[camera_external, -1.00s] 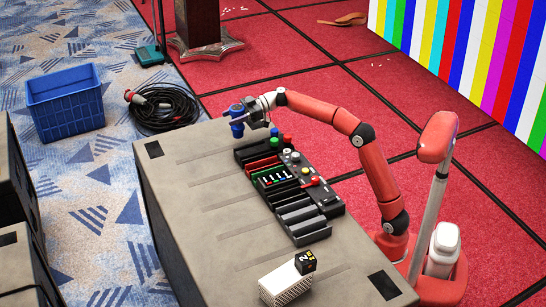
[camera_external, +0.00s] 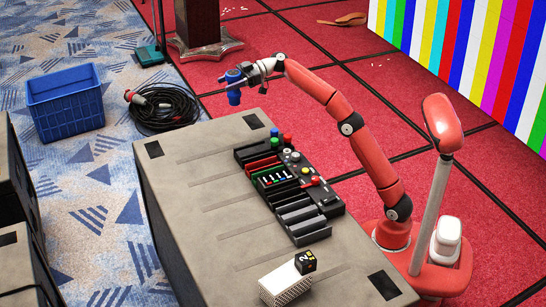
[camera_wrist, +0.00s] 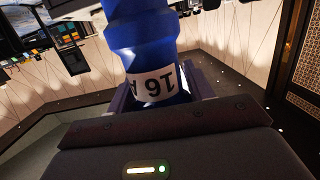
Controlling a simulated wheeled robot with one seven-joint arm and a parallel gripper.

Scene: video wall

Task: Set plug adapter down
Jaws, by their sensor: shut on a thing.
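The plug adapter (camera_external: 233,95) is blue and hangs from my gripper (camera_external: 241,76), beyond the far end of the grey case top (camera_external: 200,170) and above it in the external view. In the wrist view the blue adapter (camera_wrist: 145,30) fills the upper middle, with a white band marked "16 A". My gripper is shut on it; the dark gripper body covers the lower part of the wrist view, and the fingertips are mostly hidden.
A black control panel (camera_external: 285,180) with coloured buttons lies on the case. A white box (camera_external: 285,285) and a black cube (camera_external: 305,262) are at the near end. A blue crate (camera_external: 65,105) and a coiled black cable (camera_external: 165,108) lie on the carpet. The case's left side is clear.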

